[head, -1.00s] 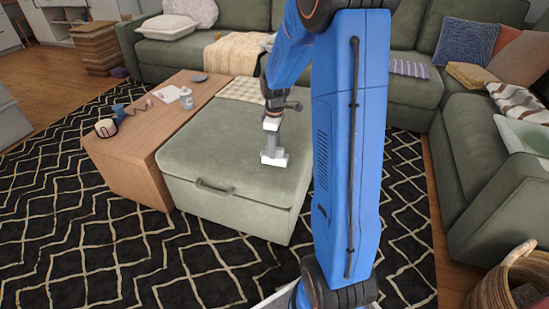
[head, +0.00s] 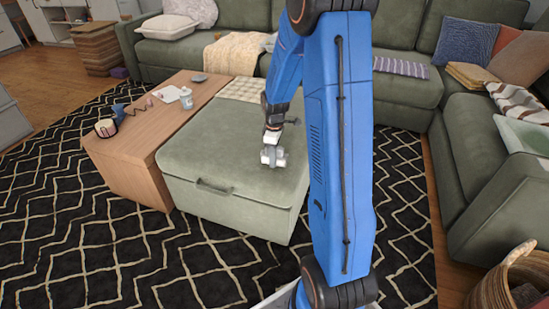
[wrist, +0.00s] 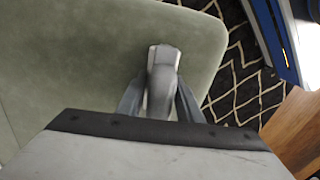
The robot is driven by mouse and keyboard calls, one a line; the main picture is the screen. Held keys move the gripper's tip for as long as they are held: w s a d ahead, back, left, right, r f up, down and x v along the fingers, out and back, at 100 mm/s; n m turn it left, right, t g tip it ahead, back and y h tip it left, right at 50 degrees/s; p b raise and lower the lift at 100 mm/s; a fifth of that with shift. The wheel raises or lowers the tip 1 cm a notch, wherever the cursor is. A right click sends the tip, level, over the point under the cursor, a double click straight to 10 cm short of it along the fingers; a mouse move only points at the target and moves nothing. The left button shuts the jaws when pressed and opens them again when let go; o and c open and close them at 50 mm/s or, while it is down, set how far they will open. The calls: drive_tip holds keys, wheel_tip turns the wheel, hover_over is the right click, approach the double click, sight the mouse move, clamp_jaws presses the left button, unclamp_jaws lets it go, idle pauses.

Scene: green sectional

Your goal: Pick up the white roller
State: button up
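The white roller (wrist: 162,72) is a pale grey-white object in the wrist view, over the green ottoman top. In the head view the white roller (head: 274,161) shows small at the foot of my arm, near the ottoman's middle. My gripper (wrist: 161,92) has one dark finger on each side of it. The fingertips are very close to its sides; whether they press on it I cannot tell. In the head view my gripper (head: 272,147) is low over the ottoman and partly merges with the roller. The roller's near end is hidden by the gripper body.
The green ottoman (head: 225,165) stands beside a wooden table (head: 140,160) holding a bottle (head: 186,97), a mug (head: 106,128) and papers. A green sectional (head: 410,95) is behind and right. A wicker basket (head: 500,290) is at lower right. Patterned rug lies in front.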

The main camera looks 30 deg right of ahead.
drive_tip(key=c, duration=0.5)
drive_tip(key=shift+c, duration=0.2)
wheel_tip(320, 180, up, 10)
drive_tip(key=shift+r, duration=0.1)
drive_tip(key=shift+o, duration=0.9)
